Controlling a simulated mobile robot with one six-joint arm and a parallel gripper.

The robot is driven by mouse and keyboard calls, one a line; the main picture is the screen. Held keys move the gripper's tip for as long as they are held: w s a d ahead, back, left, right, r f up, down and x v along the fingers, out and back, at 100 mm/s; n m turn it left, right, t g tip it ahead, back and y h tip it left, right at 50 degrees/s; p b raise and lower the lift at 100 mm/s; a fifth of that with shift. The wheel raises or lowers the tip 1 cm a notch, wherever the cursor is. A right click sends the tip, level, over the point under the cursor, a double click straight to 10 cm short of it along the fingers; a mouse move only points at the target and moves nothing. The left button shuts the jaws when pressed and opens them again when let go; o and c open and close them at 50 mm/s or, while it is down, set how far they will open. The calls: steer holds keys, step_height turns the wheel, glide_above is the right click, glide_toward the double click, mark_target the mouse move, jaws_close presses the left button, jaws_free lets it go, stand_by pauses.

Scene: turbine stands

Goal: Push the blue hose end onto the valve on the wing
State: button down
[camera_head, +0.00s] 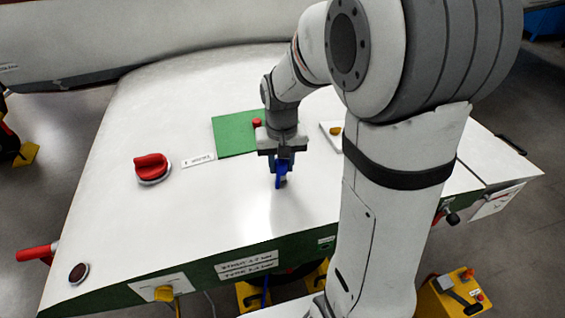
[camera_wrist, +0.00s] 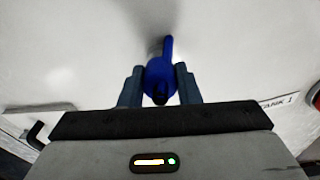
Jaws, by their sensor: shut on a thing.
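My gripper (camera_head: 277,157) points down over the white wing (camera_head: 150,115), and its fingers are closed around a blue part (camera_head: 281,178), which I take as the blue hose end. In the wrist view the blue hose end (camera_wrist: 159,78) sits between the two grey fingers (camera_wrist: 159,86), its narrow tip pointing up in the picture. A blurred grey patch shows beside it there; I cannot tell whether that is the valve or a shadow. I cannot make out the valve for certain in either view, nor whether the hose end touches the wing.
A red knob (camera_head: 151,166) stands on the wing at left, with a small label (camera_head: 198,160) beside it. A green mat (camera_head: 232,135) lies behind my gripper. A yellow fitting (camera_head: 163,293) is on the front edge. My arm covers much of the right side.

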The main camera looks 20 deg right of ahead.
mark_target(281, 161)
steer(key=c, duration=1.5)
jaws_free()
steer(key=shift+s+f, duration=0.35)
steer(key=shift+f, duration=0.2)
steer(key=shift+o, duration=1.3)
steer(key=shift+w+f, duration=0.1)
steer(key=shift+w, duration=0.3)
steer(key=shift+o, duration=1.2)
steer(key=shift+s+r, duration=0.15)
steer(key=shift+r, duration=0.05)
steer(key=shift+o, duration=0.4)
steer(key=shift+o, duration=0.4)
steer(key=shift+r, duration=0.15)
steer(key=shift+r+p, duration=2.7)
steer(key=shift+r, duration=0.8)
